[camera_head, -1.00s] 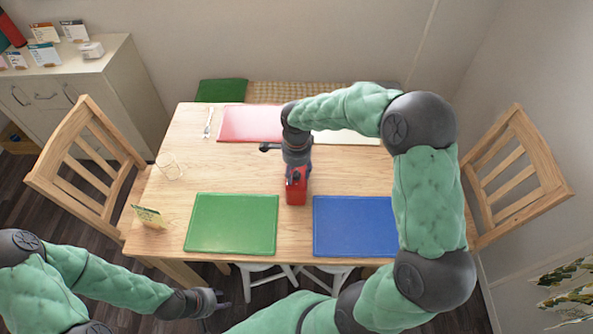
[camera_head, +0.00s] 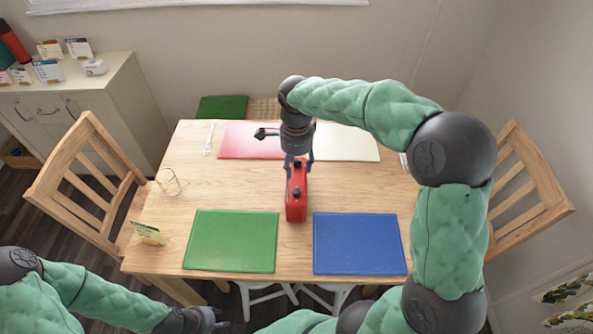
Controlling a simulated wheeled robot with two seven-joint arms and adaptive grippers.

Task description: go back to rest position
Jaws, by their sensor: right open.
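My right gripper (camera_head: 298,160) is over the middle of the table and points down, with its fingers open around the top of a red canister (camera_head: 296,204). The canister has a dark cap and stands upright on the wooden table. I cannot tell whether the fingers touch it. My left gripper (camera_head: 215,321) hangs in front of the table's near edge at the bottom of the view, clear of the table. Its fingers are dark and small, and I cannot tell how far apart they are.
The table (camera_head: 190,180) carries a green mat (camera_head: 232,240), a blue mat (camera_head: 358,244), a red mat (camera_head: 250,140), a pale mat (camera_head: 345,144), a glass (camera_head: 168,182) and a small card (camera_head: 148,233). Wooden chairs (camera_head: 85,180) flank it.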

